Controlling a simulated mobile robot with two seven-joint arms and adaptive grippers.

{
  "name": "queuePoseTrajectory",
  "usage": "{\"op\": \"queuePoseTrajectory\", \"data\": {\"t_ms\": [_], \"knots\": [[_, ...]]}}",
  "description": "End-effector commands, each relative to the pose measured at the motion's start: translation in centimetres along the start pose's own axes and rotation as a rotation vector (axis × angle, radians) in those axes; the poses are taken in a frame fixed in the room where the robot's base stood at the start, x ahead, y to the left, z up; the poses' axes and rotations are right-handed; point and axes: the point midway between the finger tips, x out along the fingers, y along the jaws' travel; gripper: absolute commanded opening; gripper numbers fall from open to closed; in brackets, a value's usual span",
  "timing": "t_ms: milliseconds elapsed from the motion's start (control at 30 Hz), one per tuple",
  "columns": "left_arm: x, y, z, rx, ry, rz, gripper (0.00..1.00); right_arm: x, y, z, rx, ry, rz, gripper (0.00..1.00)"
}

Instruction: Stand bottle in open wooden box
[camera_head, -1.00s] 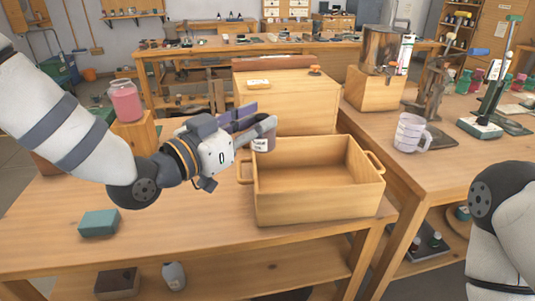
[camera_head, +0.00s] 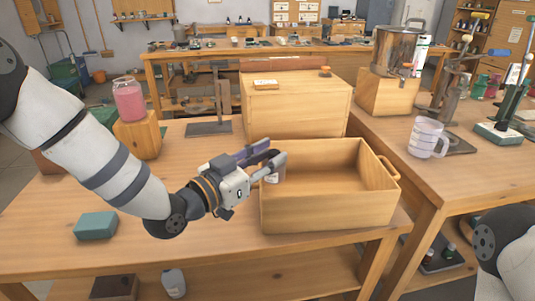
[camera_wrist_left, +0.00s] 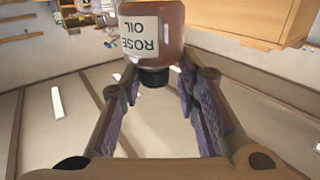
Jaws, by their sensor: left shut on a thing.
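The bottle (camera_head: 274,175) is small and dark with a pale label, and sits at the left end of the open wooden box (camera_head: 330,212). Its lower part is at or below the box rim; I cannot tell whether it touches the floor. In the left wrist view the bottle (camera_wrist_left: 166,30) is amber with a black cap and a label reading ROSE OIL. My left gripper (camera_head: 268,159) reaches over the box's left wall, shut on the bottle, which looks about upright. My right gripper is out of view; only part of that arm shows at the right edge.
A closed wooden chest (camera_head: 295,103) stands right behind the box. A pink jar (camera_head: 129,101) on a wooden block and a teal block (camera_head: 96,225) are to the left.

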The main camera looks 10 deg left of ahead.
Motion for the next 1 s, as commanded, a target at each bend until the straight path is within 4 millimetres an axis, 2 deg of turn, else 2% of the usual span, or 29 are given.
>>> {"op": "queuePoseTrajectory", "data": {"t_ms": [233,267,300,333,600,733,1000], "knots": [[0.0,0.0,0.5,0.001,0.002,0.000,0.01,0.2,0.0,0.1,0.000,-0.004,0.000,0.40],[0.0,0.0,0.5,0.001,0.001,0.000,0.36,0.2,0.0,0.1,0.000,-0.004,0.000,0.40],[0.0,0.0,0.5,0.001,0.001,0.000,0.45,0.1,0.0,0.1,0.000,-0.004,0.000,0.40],[0.0,0.0,0.5,0.001,0.001,0.000,0.50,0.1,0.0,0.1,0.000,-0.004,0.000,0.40],[0.0,0.0,0.4,0.001,0.001,0.000,0.50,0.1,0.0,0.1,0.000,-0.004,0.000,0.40],[-0.1,0.0,-1.4,0.004,0.006,0.000,0.50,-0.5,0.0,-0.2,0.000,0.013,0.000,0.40],[-7.8,-0.1,-1.1,0.002,0.003,-0.002,0.50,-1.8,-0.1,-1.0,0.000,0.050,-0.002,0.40]]}}
